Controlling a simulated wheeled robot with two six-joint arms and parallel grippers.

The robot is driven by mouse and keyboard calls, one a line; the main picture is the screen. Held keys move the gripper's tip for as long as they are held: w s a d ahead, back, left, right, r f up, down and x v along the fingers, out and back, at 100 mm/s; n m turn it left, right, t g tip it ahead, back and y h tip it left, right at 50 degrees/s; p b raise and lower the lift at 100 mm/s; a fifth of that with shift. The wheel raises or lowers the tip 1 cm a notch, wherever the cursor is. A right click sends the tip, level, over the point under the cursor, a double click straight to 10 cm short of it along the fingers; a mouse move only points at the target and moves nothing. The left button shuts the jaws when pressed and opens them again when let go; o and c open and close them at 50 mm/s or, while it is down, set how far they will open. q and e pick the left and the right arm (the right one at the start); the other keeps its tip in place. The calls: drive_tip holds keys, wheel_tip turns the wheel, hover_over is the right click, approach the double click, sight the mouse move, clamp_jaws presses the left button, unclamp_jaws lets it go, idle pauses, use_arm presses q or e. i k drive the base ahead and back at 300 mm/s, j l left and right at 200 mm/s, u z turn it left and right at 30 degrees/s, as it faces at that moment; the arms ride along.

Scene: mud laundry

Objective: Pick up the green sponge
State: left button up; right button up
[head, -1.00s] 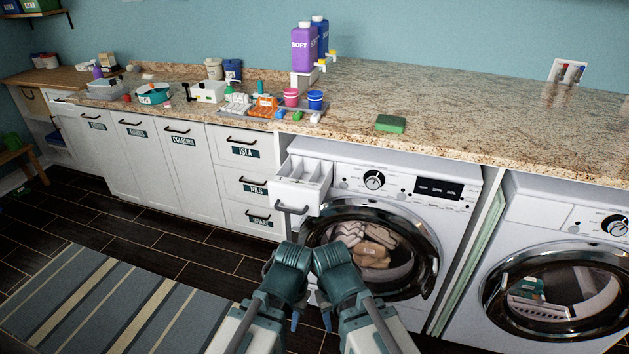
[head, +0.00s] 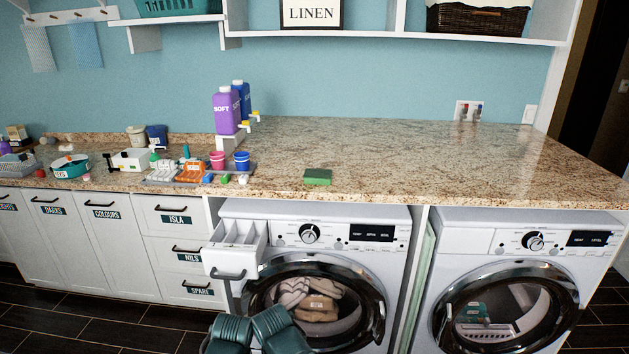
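The green sponge (head: 318,177) lies flat on the speckled granite counter (head: 400,160), near its front edge, above the left washing machine. Nothing touches it. Two teal parts of my arms (head: 250,332) show at the bottom, in front of the left washer door and well below the counter. My gripper fingers are not visible in the head view.
The left washer's detergent drawer (head: 238,243) is pulled out. A tray (head: 190,180) with several small items and cups stands left of the sponge. A purple SOFT bottle (head: 227,112) stands behind it. The counter right of the sponge is clear.

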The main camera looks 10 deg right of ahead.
sight(313, 176)
drive_tip(key=z, duration=1.15)
drive_tip(key=i+j, duration=0.7)
